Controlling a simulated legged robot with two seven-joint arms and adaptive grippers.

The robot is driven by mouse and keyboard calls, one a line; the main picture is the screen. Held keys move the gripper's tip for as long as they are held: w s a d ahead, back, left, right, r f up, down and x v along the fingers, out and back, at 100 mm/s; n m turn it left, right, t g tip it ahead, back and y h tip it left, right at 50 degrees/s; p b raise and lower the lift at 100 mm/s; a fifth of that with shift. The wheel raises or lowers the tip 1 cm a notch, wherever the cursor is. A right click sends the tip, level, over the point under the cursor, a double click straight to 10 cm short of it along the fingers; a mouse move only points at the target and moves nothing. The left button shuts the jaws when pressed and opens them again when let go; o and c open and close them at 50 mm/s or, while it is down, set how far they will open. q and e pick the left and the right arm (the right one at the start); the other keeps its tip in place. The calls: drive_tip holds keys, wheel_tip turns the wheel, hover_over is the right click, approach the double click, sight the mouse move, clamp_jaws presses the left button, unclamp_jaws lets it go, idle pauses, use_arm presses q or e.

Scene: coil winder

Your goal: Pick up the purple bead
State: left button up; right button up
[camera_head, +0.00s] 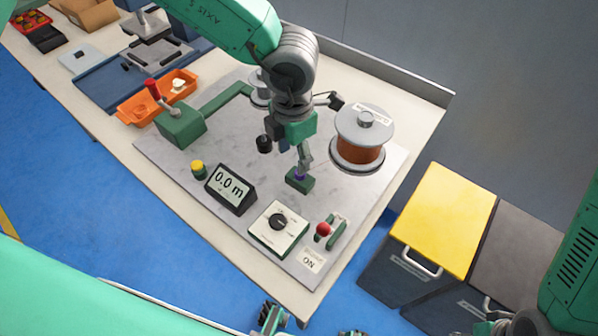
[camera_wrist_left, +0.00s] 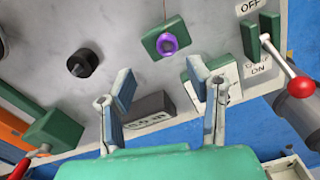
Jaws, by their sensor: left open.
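The purple bead (camera_head: 299,177) sits on a small green block (camera_head: 301,185) on the grey machine plate. In the left wrist view the bead (camera_wrist_left: 167,44) shows as a purple ring on top of the green block (camera_wrist_left: 150,42). My left gripper (camera_head: 297,158) is over the plate close to the bead, and one finger partly overlaps it in the head view. In the left wrist view the two fingers of the gripper (camera_wrist_left: 160,84) are spread apart with nothing between them. The bead lies beyond the fingertips, roughly in line with the gap.
A copper wire spool (camera_head: 358,150) stands right of the gripper. A black knob (camera_head: 264,144) is on its left. A 0.0 m display (camera_head: 231,188), a dial box (camera_head: 279,224) and a red-knobbed switch (camera_head: 324,229) stand nearer the front. An orange tray (camera_head: 158,97) lies left.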

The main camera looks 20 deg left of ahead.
use_arm(q)
drive_tip(key=shift+d+f, duration=0.35)
drive_tip(key=shift+f, duration=0.05)
drive_tip(key=f, duration=0.4)
drive_tip(key=shift+w+d+f, duration=0.1)
drive_tip(key=shift+d+f, duration=0.15)
drive_tip(key=shift+d, duration=0.15)
drive_tip(key=shift+a, duration=0.15)
drive_tip(key=shift+c, duration=1.4)
drive_tip(key=c, duration=0.5)
wheel_tip(320, 180, up, 10)
drive_tip(key=shift+r, duration=0.1)
